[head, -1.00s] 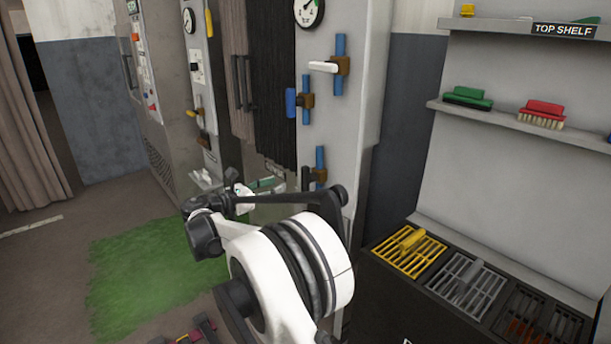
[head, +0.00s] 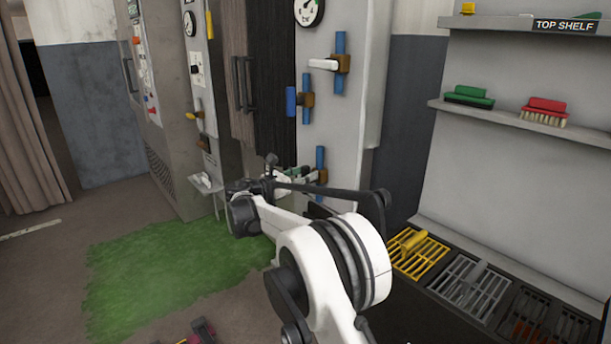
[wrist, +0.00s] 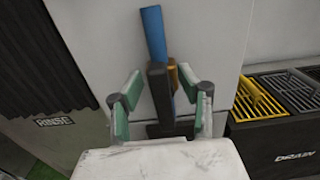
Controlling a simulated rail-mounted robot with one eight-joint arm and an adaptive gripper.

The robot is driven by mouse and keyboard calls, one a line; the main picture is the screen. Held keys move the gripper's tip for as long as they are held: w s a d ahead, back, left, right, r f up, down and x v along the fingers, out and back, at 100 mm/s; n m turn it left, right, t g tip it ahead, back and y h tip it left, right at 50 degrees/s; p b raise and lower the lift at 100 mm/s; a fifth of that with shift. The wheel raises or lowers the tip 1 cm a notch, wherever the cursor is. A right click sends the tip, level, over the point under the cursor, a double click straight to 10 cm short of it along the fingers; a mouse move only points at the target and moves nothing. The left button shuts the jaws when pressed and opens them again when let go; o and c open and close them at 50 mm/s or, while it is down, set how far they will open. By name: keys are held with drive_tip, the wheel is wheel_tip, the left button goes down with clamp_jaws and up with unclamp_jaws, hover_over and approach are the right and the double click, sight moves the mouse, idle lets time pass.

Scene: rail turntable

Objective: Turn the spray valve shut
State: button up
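Three valves sit on blue pipes on the light grey panel in the head view: one with a white lever (head: 323,64), one with a blue handle (head: 291,101), and a low one on a blue pipe (head: 320,157). No label tells which is the spray valve. My gripper (head: 303,175) is at the low valve, partly hidden by my arm. In the wrist view my gripper (wrist: 163,108) has its green-padded fingers apart, one on each side of the low valve's dark upright handle (wrist: 157,90). Gaps show on both sides. The brass body (wrist: 173,75) is partly hidden.
A black bench with a yellow grate (head: 420,256) and a grey grate (head: 467,287) stands at right, marked DRAIN in the wrist view. Shelves (head: 525,117) with brushes hang above it. Dark strip curtains (head: 272,85) hang left of the panel. A green mat (head: 170,265) covers floor at left.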

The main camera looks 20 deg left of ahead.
drive_tip(key=shift+c, duration=0.5)
clamp_jaws()
drive_tip(key=shift+m, duration=0.3)
drive_tip(key=m, duration=0.2)
drive_tip(key=m+p, duration=0.1)
drive_tip(key=shift+s+d+m, duration=0.25)
drive_tip(key=shift+d+m, duration=0.05)
drive_tip(key=shift+d, duration=0.1)
drive_tip(key=shift+s+d+f+m, duration=0.2)
drive_tip(key=shift+f+m, duration=0.2)
drive_tip(key=shift+m, duration=1.85)
drive_tip(key=shift+s+d+f+m, duration=0.1)
drive_tip(key=shift+d+f+m, duration=0.25)
drive_tip(key=shift+m, duration=1.95)
drive_tip(key=shift+s+d+f+m, duration=0.1)
drive_tip(key=shift+f+m, duration=0.4)
drive_tip(key=shift+m, duration=1.75)
